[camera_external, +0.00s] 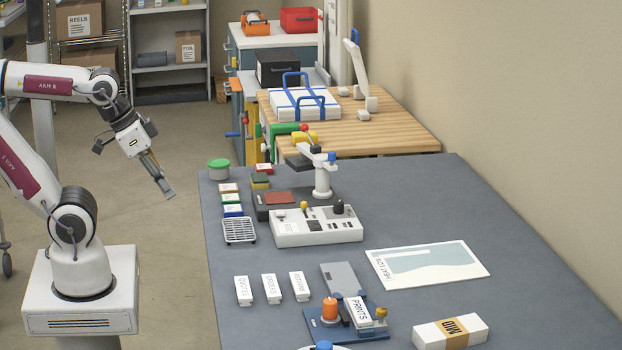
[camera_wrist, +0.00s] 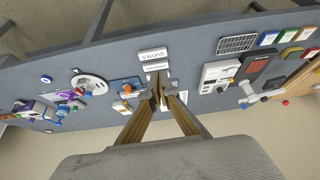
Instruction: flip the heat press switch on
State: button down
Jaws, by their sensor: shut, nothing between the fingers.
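The heat press (camera_external: 275,198) has a dark base, a reddish pad and a white post with a blue knob. It stands at the back left of the grey table. In front of it is a white control box (camera_external: 290,238) with a small yellow-topped lever (camera_external: 304,206) and a black knob (camera_external: 338,207). I cannot tell which control is the switch or its position. My gripper (camera_external: 168,190) is shut and empty, in the air left of the table, apart from the box. In the wrist view the box (camera_wrist: 212,84) lies right of my fingertips (camera_wrist: 160,92).
A wire rack (camera_external: 239,231) and several small coloured boxes stand left of the press. White labelled blocks (camera_external: 271,289), a blue fixture (camera_external: 320,325), a printed sheet (camera_external: 428,264) and a white box (camera_external: 425,337) lie toward the front.

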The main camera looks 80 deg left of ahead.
jog(key=w+a+f+n+h, duration=0.1)
jog(key=w+a+f+n, duration=0.1)
jog(key=w+a+f, duration=0.3)
jog(key=w+a+f+n+g+h, duration=0.1)
jog(key=w+a+n, duration=0.1)
jog(key=a, duration=0.5)
jog(key=w+a+f+n+h, duration=0.1)
jog(key=w+a+f+n, duration=0.1)
jog(key=w+a+f, duration=0.3)
jog(key=w+a+r+m+t, duration=0.1)
jog(key=w+a+m+t, duration=0.1)
jog(key=a, duration=0.5)
jog(key=w+a+r+m+t+y, duration=0.1)
jog(key=w+a+r+m+t, duration=0.1)
jog(key=w+a, duration=0.4)
jog(key=shift+a+m+t+y, duration=0.3)
jog(key=shift+a+m+t, duration=0.1)
jog(key=shift+a+m, duration=0.4)
jog(key=shift+w+d+r, duration=0.1)
